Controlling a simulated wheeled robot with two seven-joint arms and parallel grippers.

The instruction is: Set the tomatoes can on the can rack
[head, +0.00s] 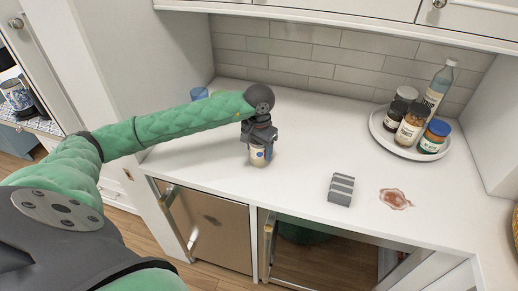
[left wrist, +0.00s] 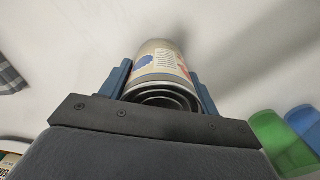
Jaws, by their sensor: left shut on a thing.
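My left gripper (head: 260,140) is shut on a can with a cream label and a blue spot (head: 258,155). In the left wrist view the can (left wrist: 160,70) sits between both fingers, its ringed metal end facing the camera; I cannot read its label to confirm tomatoes. In the head view the can is upright over the white counter, left of the middle; I cannot tell whether it touches the surface. A small grey ridged block with pale stripes (head: 341,189) lies to its right and may be the can rack. My right gripper is not in view.
A round white tray (head: 377,130) with several jars and a clear bottle (head: 438,85) stands at the back right. A reddish stain (head: 395,198) marks the counter at right. A blue cup (head: 199,93) is behind my left arm. Counter between can and block is clear.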

